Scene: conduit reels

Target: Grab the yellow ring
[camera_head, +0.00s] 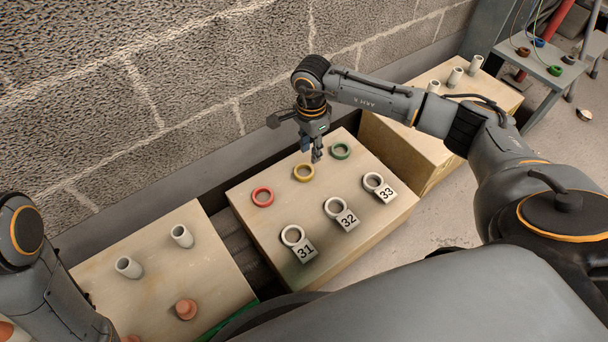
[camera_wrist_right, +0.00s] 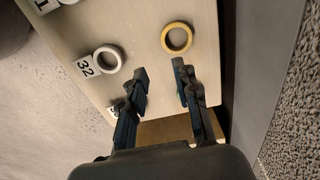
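The yellow ring (camera_head: 303,172) lies flat on a pale box (camera_head: 240,200), between a red ring (camera_head: 262,196) and a green ring (camera_head: 340,151). My right gripper (camera_head: 316,156) is above the box, just beyond the yellow ring and toward the green one. In the right wrist view the yellow ring (camera_wrist_right: 177,38) lies ahead of the fingertips, apart from them. The right gripper's fingers (camera_wrist_right: 162,78) are spread with nothing between them.
White rings stand by labels 31 (camera_head: 305,250), 32 (camera_head: 347,220) and 33 (camera_head: 385,193) along the box's near side. A left box (camera_head: 215,262) bears white cylinders and an orange piece (camera_head: 186,309). Another box (camera_head: 400,150) with white cylinders is at right. A block wall (camera_head: 180,95) rises behind.

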